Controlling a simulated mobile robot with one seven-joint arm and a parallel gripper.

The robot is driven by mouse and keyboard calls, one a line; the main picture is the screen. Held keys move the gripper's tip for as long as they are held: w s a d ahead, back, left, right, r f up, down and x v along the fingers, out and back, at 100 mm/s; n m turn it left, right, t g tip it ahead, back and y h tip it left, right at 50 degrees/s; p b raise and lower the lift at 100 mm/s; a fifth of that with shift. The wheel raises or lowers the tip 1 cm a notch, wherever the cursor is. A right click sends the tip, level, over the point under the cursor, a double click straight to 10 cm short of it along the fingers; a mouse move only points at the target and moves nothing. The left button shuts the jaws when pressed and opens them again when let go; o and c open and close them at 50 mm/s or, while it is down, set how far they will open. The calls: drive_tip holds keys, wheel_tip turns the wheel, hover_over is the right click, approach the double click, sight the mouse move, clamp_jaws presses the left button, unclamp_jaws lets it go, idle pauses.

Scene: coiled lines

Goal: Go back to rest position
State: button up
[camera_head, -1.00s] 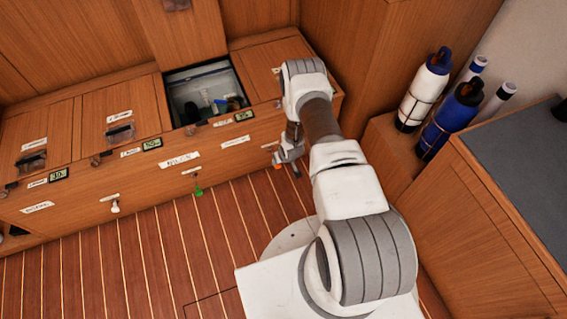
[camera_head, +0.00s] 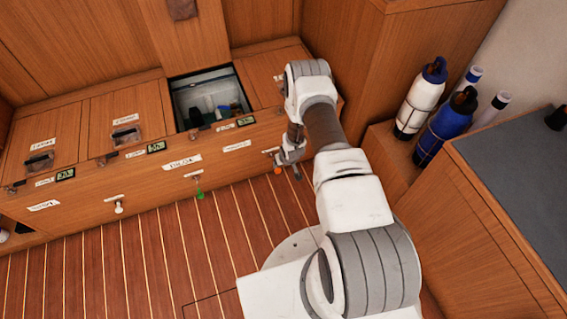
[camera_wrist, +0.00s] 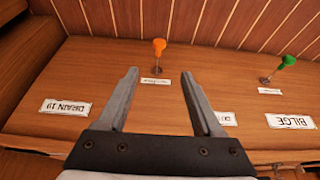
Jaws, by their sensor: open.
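My gripper (camera_wrist: 158,95) is open and empty in the wrist view, with its two grey fingers spread wide. An orange-headed knob (camera_wrist: 158,47) shows beyond and between the fingertips, apart from them. A green-headed knob (camera_wrist: 286,63) stands to its right. In the head view my arm reaches forward, bent down at its end, and my gripper (camera_head: 289,158) hangs in front of the wooden bench front, close to the orange knob (camera_head: 277,170). The green knob (camera_head: 199,194) and a white knob (camera_head: 118,208) are further left.
The bench top has an open locker (camera_head: 208,97) with items inside, left of my arm, and closed lids further left. A white bottle (camera_head: 420,98) and a blue bottle (camera_head: 447,127) stand at the right beside a grey-topped cabinet (camera_head: 518,150). The plank floor (camera_head: 130,270) is clear at left.

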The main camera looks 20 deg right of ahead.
drive_tip(key=shift+r, duration=0.1)
drive_tip(key=w+r, duration=0.3)
drive_tip(key=r, duration=0.6)
drive_tip(key=w+r, duration=0.3)
drive_tip(key=r, duration=0.6)
wheel_tip(320, 180, up, 21)
drive_tip(key=s+h, duration=0.1)
drive_tip(key=s, duration=0.1)
drive_tip(key=s+a+r+t, duration=0.1)
drive_tip(key=s+a+r, duration=0.1)
drive_tip(key=s+r, duration=0.55)
drive_tip(key=s+a+r, duration=0.2)
drive_tip(key=s+r, duration=0.3)
drive_tip(key=r, duration=0.5)
drive_tip(key=s+a+r, duration=0.1)
drive_tip(key=s+r, duration=0.2)
drive_tip(key=s, duration=0.7)
drive_tip(key=s+a+r, duration=0.2)
drive_tip(key=s+r, duration=0.2)
drive_tip(key=s, duration=0.6)
wheel_tip(320, 180, up, 19)
drive_tip(key=p, duration=1.9)
drive_tip(key=shift+s+d+y+p, duration=0.25)
drive_tip(key=shift+s+y+p, duration=0.1)
drive_tip(key=shift+y, duration=0.05)
